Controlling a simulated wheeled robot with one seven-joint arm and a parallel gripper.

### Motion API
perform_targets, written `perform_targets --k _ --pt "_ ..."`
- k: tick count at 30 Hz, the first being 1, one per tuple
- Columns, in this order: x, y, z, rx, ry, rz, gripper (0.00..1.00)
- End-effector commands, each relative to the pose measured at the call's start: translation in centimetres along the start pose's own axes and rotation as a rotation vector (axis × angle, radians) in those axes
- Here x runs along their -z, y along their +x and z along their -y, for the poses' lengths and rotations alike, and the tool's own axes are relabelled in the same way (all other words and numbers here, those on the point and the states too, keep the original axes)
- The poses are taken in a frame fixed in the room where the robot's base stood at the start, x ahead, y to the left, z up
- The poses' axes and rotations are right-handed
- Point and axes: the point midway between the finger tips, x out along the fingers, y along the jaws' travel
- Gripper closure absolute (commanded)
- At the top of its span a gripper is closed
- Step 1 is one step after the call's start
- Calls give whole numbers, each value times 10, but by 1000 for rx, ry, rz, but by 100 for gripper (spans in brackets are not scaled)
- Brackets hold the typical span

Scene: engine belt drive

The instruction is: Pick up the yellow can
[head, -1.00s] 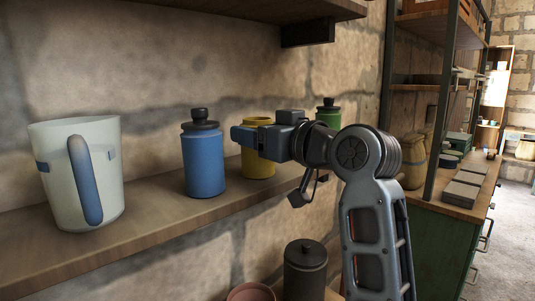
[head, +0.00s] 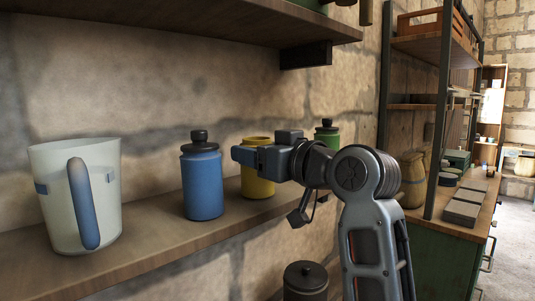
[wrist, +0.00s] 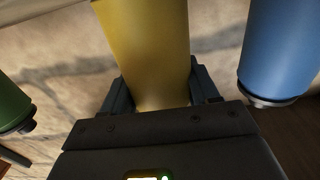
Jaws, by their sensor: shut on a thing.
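The yellow can (head: 258,186) is open at the top and stands upright at the wooden shelf (head: 150,249), between the blue bottle (head: 202,186) and the green bottle (head: 327,136). My gripper (head: 246,157) reaches in from the right and is shut on the can, with its body hiding part of it. In the wrist view the can (wrist: 147,50) sits between the two fingers (wrist: 162,90). I cannot tell whether its base is clear of the shelf.
A pale mug (head: 115,190) with a blue handle stands at the left of the shelf. In the wrist view the blue bottle (wrist: 282,45) is close on the right and the green bottle (wrist: 12,105) on the left. A dark lidded jar (head: 305,278) stands below the shelf.

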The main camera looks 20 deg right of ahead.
Motion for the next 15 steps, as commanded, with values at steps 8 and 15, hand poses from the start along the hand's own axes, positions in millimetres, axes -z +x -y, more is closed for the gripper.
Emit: perform_targets --k 8,15 --pt "15 0 0 0 -2 -4 82" --pt "32 0 0 -1 -2 -4 82"
